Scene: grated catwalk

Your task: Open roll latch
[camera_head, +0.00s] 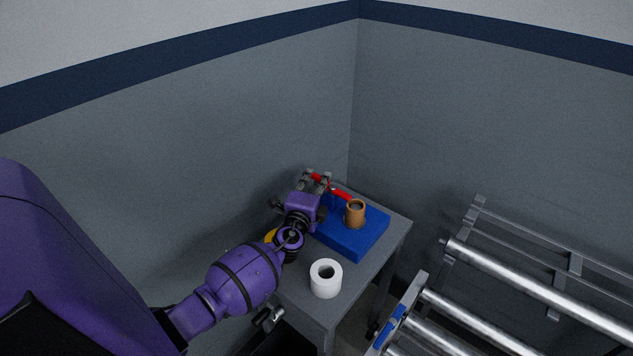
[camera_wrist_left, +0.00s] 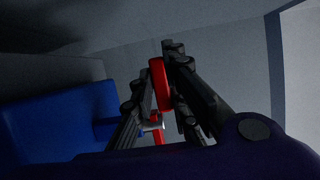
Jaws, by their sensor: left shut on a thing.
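My left gripper (camera_head: 315,180) is at the back of a grey table, at the far left corner of a blue block (camera_head: 352,240). Its fingers are shut on a red handle (camera_head: 341,194) that runs from the fingers toward the right along the block's back edge. In the left wrist view the red handle (camera_wrist_left: 158,85) lies between the two dark fingers (camera_wrist_left: 165,100), with a small metal pin near it and the blue block (camera_wrist_left: 55,120) at the left. I take the red handle to be the latch's. My right gripper is not in view.
A brown cup-like cylinder (camera_head: 355,214) stands on the blue block. A white roll (camera_head: 325,278) stands at the front of the grey table (camera_head: 397,235). A yellow thing (camera_head: 270,235) is partly hidden behind my left arm. A metal roller frame (camera_head: 530,275) is at the right; walls close the corner behind.

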